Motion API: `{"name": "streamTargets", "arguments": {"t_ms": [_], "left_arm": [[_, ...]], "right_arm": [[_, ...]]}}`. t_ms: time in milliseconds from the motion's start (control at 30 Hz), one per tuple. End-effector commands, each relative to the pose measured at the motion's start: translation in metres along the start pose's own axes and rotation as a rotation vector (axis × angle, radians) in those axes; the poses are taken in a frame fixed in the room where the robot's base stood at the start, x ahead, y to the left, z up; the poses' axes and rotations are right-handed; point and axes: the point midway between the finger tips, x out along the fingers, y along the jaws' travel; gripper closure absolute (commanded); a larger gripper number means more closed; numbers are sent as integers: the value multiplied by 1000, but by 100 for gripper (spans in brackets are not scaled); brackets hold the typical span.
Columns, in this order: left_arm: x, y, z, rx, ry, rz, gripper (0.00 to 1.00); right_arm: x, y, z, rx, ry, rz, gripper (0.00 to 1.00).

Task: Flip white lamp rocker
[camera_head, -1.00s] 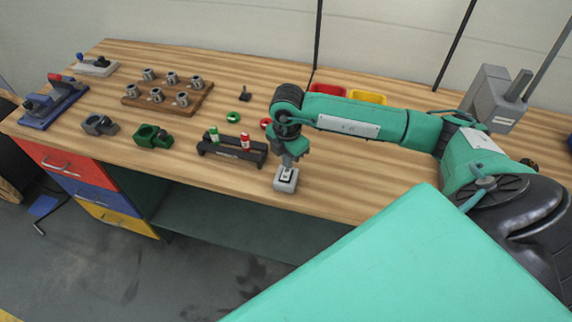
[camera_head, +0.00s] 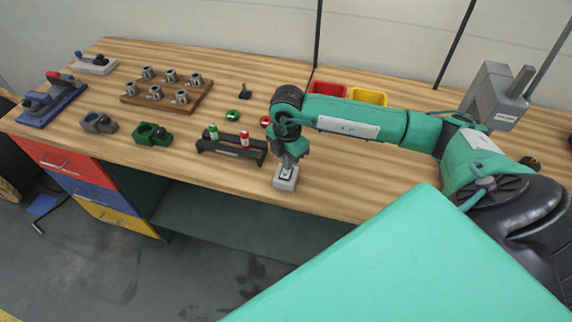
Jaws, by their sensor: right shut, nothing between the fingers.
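A small light grey box with a dark-framed white rocker (camera_head: 286,177) on its top sits near the front edge of the wooden bench. My right gripper (camera_head: 287,168) points down right over it. Its fingers are shut and empty, with the tips at or just above the rocker. I cannot tell whether they touch it. The gripper hides part of the box's top, and the rocker's tilt is too small to make out. My left gripper is out of view.
A black rack (camera_head: 231,149) with a green and a red cylinder stands just left of my right gripper. Red (camera_head: 329,89) and yellow (camera_head: 368,96) bins are behind my arm. A wooden block with several metal cups (camera_head: 167,95) is farther left. The bench (camera_head: 335,195) right of the box is clear.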

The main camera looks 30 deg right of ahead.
Motion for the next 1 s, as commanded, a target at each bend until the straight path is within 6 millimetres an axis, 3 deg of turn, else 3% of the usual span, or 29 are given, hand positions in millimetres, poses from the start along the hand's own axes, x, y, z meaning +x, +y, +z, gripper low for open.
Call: {"name": "streamTargets", "arguments": {"t_ms": [533,1000], "left_arm": [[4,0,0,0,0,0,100],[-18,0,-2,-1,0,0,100]], "right_arm": [[6,0,0,0,1,-2,100],[-29,0,0,0,1,1,100]]}}
